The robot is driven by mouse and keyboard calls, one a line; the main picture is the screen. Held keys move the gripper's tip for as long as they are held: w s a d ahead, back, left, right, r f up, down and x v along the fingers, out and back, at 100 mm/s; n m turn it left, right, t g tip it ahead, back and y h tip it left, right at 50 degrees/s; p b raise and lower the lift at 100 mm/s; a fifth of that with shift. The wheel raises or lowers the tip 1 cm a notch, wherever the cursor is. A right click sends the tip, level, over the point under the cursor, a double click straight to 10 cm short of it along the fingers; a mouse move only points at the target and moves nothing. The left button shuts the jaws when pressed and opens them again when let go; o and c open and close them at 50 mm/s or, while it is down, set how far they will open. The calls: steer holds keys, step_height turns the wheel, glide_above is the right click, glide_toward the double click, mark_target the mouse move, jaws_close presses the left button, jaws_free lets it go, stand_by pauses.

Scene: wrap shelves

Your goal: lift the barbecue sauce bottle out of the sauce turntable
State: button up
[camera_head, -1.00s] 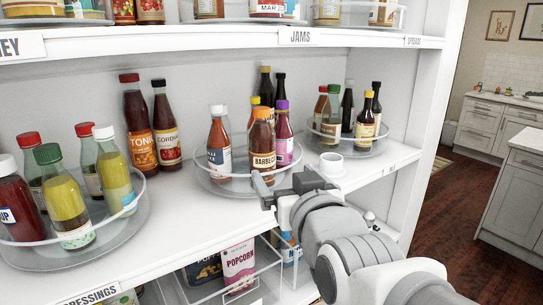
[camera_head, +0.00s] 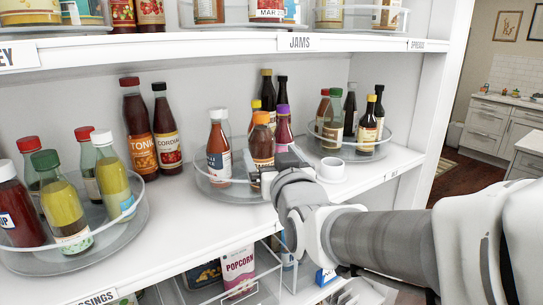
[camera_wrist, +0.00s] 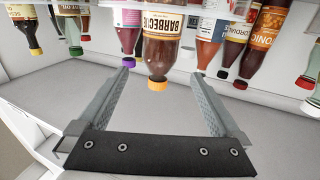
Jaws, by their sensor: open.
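The barbecue sauce bottle (camera_head: 261,143) has brown sauce, a cream label and an orange cap. It stands at the front of the clear round sauce turntable (camera_head: 222,181) on the middle shelf. My gripper (camera_head: 268,178) is at the turntable's front edge, partly covering the bottle's lower part in the head view. In the wrist view, which looks upside down, the barbecue bottle (camera_wrist: 164,35) shows ahead of the open fingers (camera_wrist: 160,85), roughly centred between them. Nothing is held. I cannot tell whether the fingers reach around the bottle.
A red-sauce bottle (camera_head: 218,148) stands left of it on the turntable, and a purple-capped bottle (camera_head: 283,128) close behind right. The jams shelf (camera_head: 250,44) hangs above. Free shelf lies left of the turntable (camera_head: 165,225).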

mark_target(264, 143)
steer(key=shift+p+x, duration=1.15)
steer(key=shift+x, duration=3.45)
jaws_close()
